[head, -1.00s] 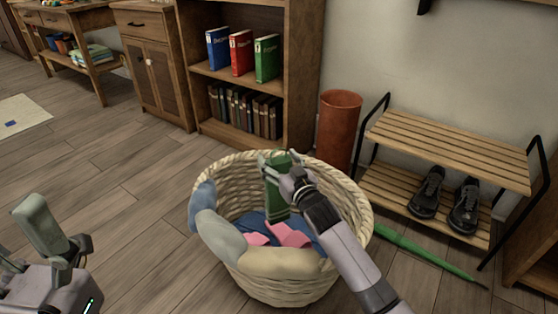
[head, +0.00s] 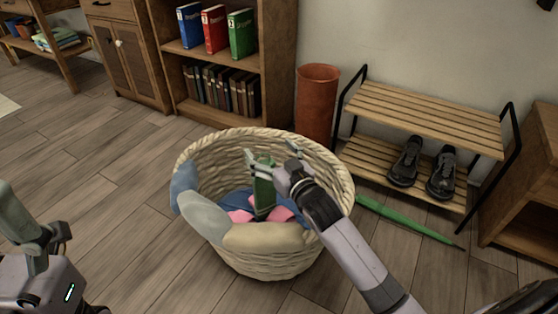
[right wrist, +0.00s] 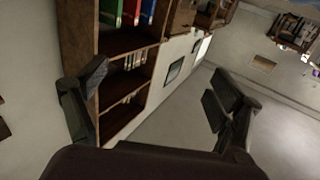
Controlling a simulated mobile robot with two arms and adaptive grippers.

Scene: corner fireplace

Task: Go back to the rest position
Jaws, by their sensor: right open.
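My right gripper (head: 272,155) is open above the wicker laundry basket (head: 315,254). Its fingers also show wide apart in the right wrist view (right wrist: 158,108), with nothing held between them. A green item (head: 264,192) is inside the basket, just below the fingers, upright or slightly tilted. I cannot tell what it rests on. My left arm shows at the left edge of the head view, low down. Its gripper's jaws cannot be made out.
Blue and pink cloths (head: 240,216) lie in the basket. A terracotta cylinder (head: 316,105) and a slatted shoe rack (head: 425,118) with black shoes stand behind it. A green umbrella (head: 408,220) lies on the floor at right. The bookcase (head: 275,70) stands behind. Floor at left is clear.

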